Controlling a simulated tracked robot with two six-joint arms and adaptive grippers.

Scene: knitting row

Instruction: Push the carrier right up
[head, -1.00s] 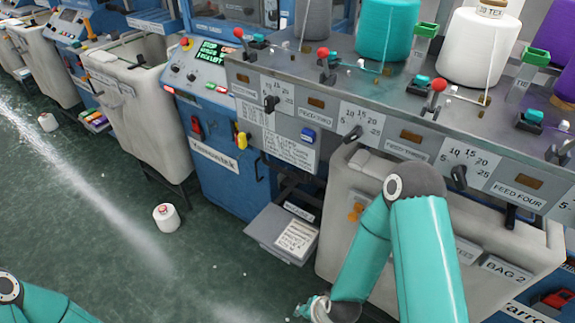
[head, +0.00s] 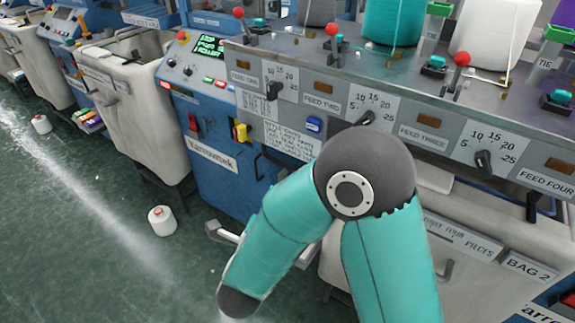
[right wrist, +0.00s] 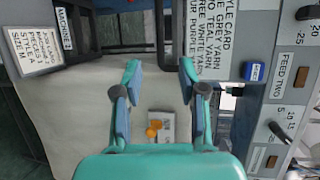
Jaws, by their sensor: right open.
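I cannot tell for certain which part is the carrier. Red-knobbed levers (head: 462,60) and small turquoise-topped blocks (head: 432,67) stand along the machine's top. A cream bin (head: 500,285) labelled BAG 2 stands below the feed panel, partly hidden by my right arm; its pale surface also shows in the right wrist view (right wrist: 75,110). My right gripper (right wrist: 160,75) is open, with nothing between its fingers, facing the bin and the machine's lower front. My right gripper is out of sight in the head view. My left gripper is not in view.
A tray with a card (right wrist: 35,50) juts out at left there. A white cone (head: 162,220) stands on the floor.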

